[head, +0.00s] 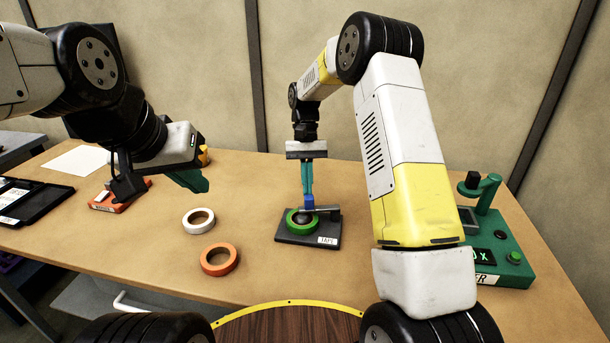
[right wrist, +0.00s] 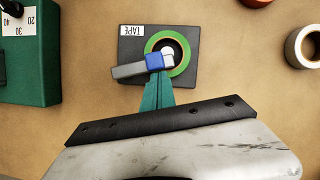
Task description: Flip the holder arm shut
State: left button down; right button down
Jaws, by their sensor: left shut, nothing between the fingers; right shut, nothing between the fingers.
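The tape holder is a dark plate (head: 290,237) with a TAPE label on the table, also in the right wrist view (right wrist: 190,82). A green tape roll (head: 292,226) lies on it around a hub. The grey holder arm (head: 329,209) with a blue part (head: 308,202) reaches over the roll's rim to the hub, as in the right wrist view (right wrist: 128,71). I cannot tell whether it is fully down. My right gripper (head: 307,191) is shut and empty, its tips at the blue part; contact is unclear. My left gripper (head: 203,186) is shut and empty, away to the left.
A white roll (head: 187,222) and an orange roll (head: 205,263) lie left of the holder. A green device (head: 510,265) stands at the right, partly behind my right arm. An orange box (head: 107,202) and a black tray (head: 40,205) are at the left.

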jog(key=shift+s, duration=0.25)
dwell(0.3)
jog(key=shift+a, duration=0.1)
jog(key=v, duration=0.8)
jog(key=shift+w, duration=0.1)
jog(key=s+d+r+t+y, duration=0.1)
jog(key=s+d+r+t, duration=0.2)
jog(key=s+r, duration=0.35)
jog(key=s+d+r+t, duration=0.2)
jog(key=s+d+r, duration=0.1)
jog(key=s+r, duration=0.35)
jog(key=s+d+t+y, duration=0.1)
jog(key=s+t, duration=0.4)
jog(key=s, duration=1)
jog(key=shift+s+d+f+t, duration=0.25)
jog(key=shift+s+d+t, duration=0.05)
jog(key=shift+d, duration=0.3)
